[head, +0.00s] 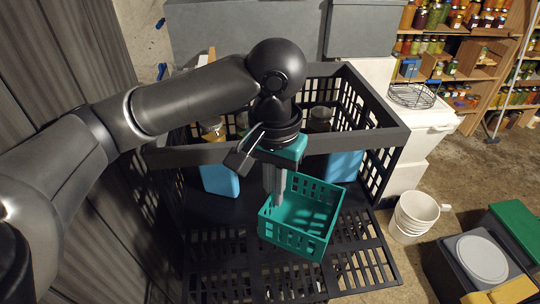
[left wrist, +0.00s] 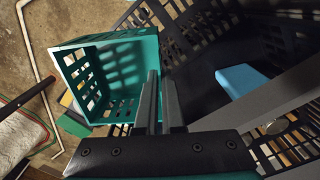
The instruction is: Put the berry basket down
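The teal berry basket (head: 325,222) is an open, slotted box that looks empty. In the head view it is over the front of a black slatted rack (head: 345,278); I cannot tell whether it touches it. My left gripper (head: 274,190) points down at the basket's left wall, its fingers close together with the wall between them. In the left wrist view the basket (left wrist: 92,82) extends left from the fingertips (left wrist: 161,80). My right gripper is in neither view.
The black crate's slotted wall (head: 385,140) rises behind the basket, with blue boxes (head: 220,180) and jars inside. Jar shelves are at back right.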

